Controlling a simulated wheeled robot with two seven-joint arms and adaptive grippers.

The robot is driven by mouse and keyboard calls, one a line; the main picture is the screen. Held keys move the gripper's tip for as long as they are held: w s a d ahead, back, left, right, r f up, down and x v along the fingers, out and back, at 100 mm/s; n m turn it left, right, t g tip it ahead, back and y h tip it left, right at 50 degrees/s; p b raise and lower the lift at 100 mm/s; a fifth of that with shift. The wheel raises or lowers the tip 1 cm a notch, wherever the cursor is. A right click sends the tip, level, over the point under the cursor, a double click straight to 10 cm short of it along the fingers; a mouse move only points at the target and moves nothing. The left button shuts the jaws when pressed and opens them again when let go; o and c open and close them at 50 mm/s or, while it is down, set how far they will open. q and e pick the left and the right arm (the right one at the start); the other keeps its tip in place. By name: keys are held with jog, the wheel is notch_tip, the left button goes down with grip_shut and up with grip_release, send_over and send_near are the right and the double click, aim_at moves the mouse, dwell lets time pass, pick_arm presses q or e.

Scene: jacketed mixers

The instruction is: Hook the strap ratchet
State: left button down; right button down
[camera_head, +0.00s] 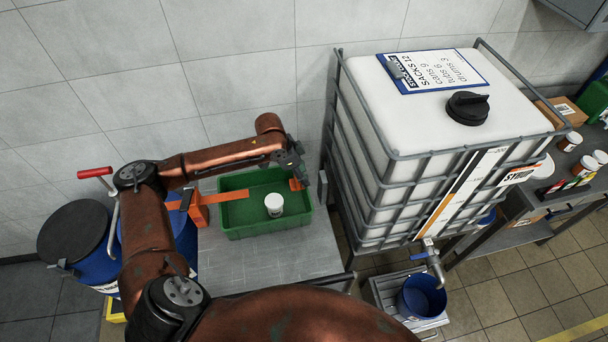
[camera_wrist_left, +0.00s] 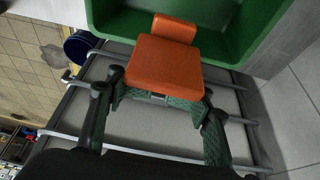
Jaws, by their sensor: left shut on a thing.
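An orange strap (camera_head: 225,196) stretches over the left rim of a green crate (camera_head: 235,233). It meets a larger orange piece (camera_head: 200,213) with a dark bar at the crate's left. My left gripper (camera_head: 296,176) is at the crate's right end, shut on an orange block (camera_head: 297,185). In the left wrist view the orange block (camera_wrist_left: 165,65) fills the space between the green-padded fingers (camera_wrist_left: 160,97), with the green crate (camera_wrist_left: 240,35) beyond it. Whether this block joins the strap cannot be told. My right gripper is not in view.
A white lidded jar (camera_head: 274,205) stands in the crate on a grey table (camera_head: 255,263). A caged white tank (camera_head: 400,150) stands close to the right. Blue drums (camera_head: 88,240) are at the left, and a blue bucket (camera_head: 420,297) is below the tank's tap.

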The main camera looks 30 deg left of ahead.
aim_at(292, 184)
pick_arm(q)
jog(key=shift+w+r, duration=0.1)
dwell(0.3)
jog(key=c, duration=0.9)
grip_release()
jog(key=v, duration=1.2)
